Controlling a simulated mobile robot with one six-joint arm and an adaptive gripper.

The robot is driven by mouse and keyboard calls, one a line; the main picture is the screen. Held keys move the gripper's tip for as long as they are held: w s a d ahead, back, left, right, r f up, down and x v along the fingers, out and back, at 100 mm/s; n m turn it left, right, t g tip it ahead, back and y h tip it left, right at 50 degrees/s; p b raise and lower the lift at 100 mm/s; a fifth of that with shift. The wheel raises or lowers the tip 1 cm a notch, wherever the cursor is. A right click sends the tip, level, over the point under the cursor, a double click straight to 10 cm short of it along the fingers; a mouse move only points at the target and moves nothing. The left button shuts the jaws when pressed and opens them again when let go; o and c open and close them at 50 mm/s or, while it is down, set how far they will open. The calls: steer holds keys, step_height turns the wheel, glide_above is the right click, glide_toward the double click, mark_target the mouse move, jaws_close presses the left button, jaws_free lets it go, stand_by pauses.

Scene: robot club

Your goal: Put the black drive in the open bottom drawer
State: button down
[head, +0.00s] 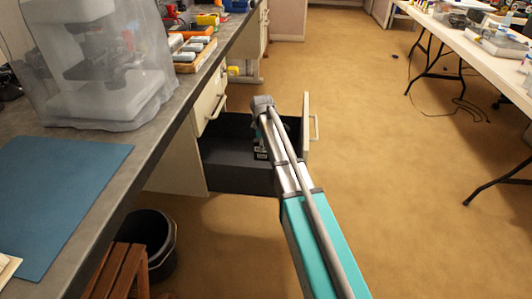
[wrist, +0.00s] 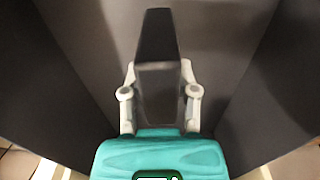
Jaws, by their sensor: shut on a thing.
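The open bottom drawer (head: 235,182) shows in the head view, pulled out from the desk to the right, with dark grey walls and a cream front (head: 305,130). My arm reaches over it, and my gripper points down into it, mostly hidden behind the arm. In the wrist view my gripper (wrist: 158,78) is shut on the black drive (wrist: 157,38), a narrow dark block standing out beyond the fingers. Dark drawer walls (wrist: 70,60) rise on both sides, with a grey-brown floor between. I cannot tell whether the drive touches the floor.
The grey desk (head: 105,205) runs along the left, holding a covered machine (head: 100,60), a blue mat (head: 55,190) and an orange tray (head: 190,50). A black bin (head: 155,235) and wooden stool (head: 120,270) stand below.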

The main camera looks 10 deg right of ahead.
steer(key=shift+f+b, duration=1.65)
steer(key=shift+f, duration=0.15)
steer(key=shift+f, duration=0.15)
steer(key=shift+c, duration=1.8)
jaws_free()
steer(key=shift+r, duration=0.2)
step_height(320, 180, up, 12)
steer(key=p, duration=1.2)
